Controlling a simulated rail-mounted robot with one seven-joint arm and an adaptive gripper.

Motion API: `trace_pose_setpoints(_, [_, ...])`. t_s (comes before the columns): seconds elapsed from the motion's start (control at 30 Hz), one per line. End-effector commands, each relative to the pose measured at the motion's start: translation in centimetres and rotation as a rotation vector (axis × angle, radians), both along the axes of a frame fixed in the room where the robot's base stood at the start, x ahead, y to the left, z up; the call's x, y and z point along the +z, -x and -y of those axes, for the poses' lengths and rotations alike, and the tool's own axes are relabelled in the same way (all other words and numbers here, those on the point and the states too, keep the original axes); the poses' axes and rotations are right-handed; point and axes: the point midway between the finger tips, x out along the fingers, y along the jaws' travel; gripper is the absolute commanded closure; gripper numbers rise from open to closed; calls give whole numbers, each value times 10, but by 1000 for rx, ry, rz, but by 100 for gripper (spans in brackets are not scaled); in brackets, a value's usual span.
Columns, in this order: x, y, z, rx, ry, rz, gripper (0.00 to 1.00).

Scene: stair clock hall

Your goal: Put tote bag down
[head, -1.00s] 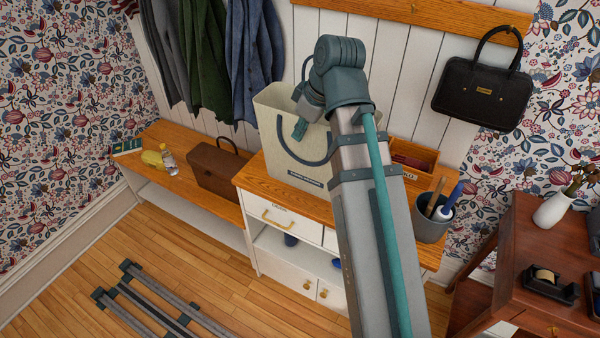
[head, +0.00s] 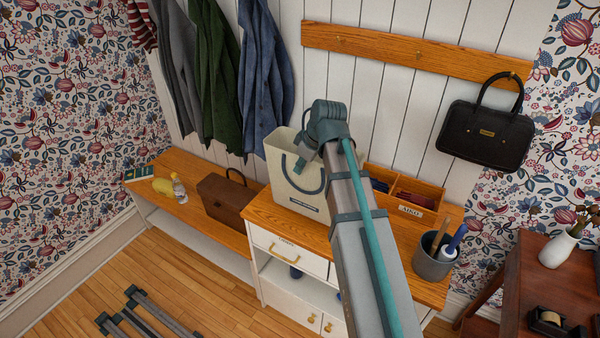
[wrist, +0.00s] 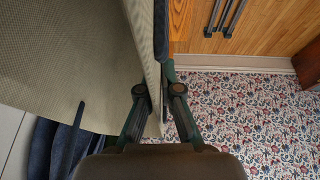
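The cream tote bag (head: 277,158) with dark blue handles stands upright on the left part of the wooden cabinet top (head: 273,213). Its base looks level with the top; I cannot tell if it rests its full weight there. In the wrist view the bag's pale wall (wrist: 80,50) fills the left side. My gripper (wrist: 157,92) is at the bag's upper rim, its two fingers close together with the rim wall between them.
A wooden organizer (head: 432,193) stands right of the bag, and a grey cup (head: 432,264) holds tools near the cabinet's right end. A brown case (head: 226,200) sits on the lower bench (head: 160,200) at left. Coats (head: 262,85) hang behind; a black handbag (head: 485,135) hangs at right.

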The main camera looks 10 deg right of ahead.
Motion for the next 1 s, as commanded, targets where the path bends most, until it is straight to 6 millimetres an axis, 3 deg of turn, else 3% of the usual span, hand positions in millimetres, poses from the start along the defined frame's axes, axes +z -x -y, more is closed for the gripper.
trace_pose_setpoints(0.27, [-10,-9,1,1,0,0,100])
trace_pose_setpoints(0.53, [-38,-8,1,0,0,1,100])
trace_pose_setpoints(0.97, [-45,-8,1,0,0,1,100])
trace_pose_setpoints(1.0, [-44,-8,1,0,0,0,91])
